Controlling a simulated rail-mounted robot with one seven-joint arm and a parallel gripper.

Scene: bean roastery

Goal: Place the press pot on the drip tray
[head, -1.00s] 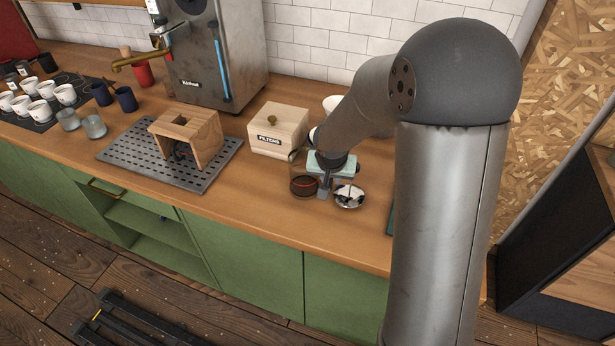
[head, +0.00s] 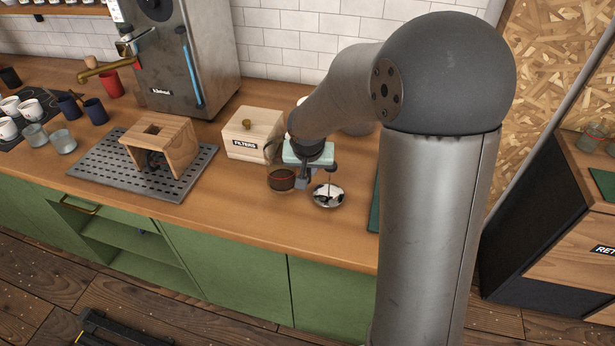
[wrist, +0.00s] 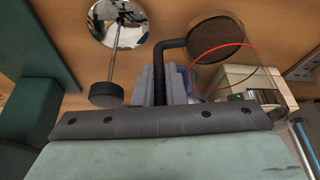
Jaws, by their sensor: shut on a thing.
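The press pot (head: 281,180) is a clear glass with dark contents and a red ring. It is at the front right of the wooden counter in the head view. Its glass body (wrist: 221,58) shows at upper right in the wrist view. My gripper (wrist: 162,88) is shut on its black handle (wrist: 170,45); in the head view my gripper (head: 303,175) is just right of the pot. Whether the pot's base touches the counter is hard to tell. The drip tray (head: 88,171) is a grey perforated plate farther left, with a wooden stand (head: 160,145) on it.
A shiny round metal piece (head: 328,196) with a thin rod stands close right of the pot. A wooden filters box (head: 252,134) is behind it. The grinder-like steel machine (head: 180,60) stands behind the tray. Counter between tray and pot is clear.

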